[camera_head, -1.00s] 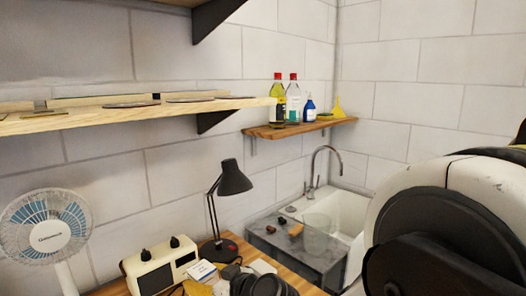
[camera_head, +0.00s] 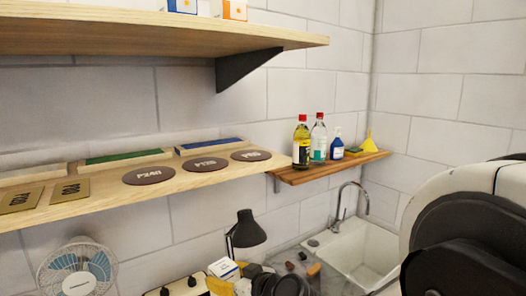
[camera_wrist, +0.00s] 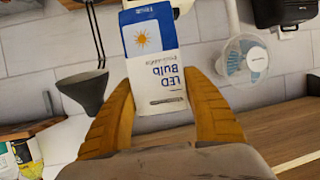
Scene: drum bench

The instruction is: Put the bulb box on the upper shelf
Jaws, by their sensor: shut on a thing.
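My gripper (camera_wrist: 160,112) is shut on the bulb box (camera_wrist: 152,57), a white and blue carton lettered "LED Bulb". The box shows upside down between my yellow fingers in the wrist view. In the head view the box (camera_head: 225,268) is low in the picture, in front of the desk lamp, with my gripper (camera_head: 222,286) partly cut off below it. The upper shelf (camera_head: 130,42) is a pale wooden board at the top left, well above the box. Only the lower parts of two cartons show on it.
The lower shelf (camera_head: 100,208) holds sanding discs and flat packs. A small shelf (camera_head: 325,170) with bottles and a yellow funnel is right of it. A black lamp (camera_head: 246,232) and a fan (camera_head: 77,270) stand below. A black bracket (camera_head: 245,68) supports the upper shelf.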

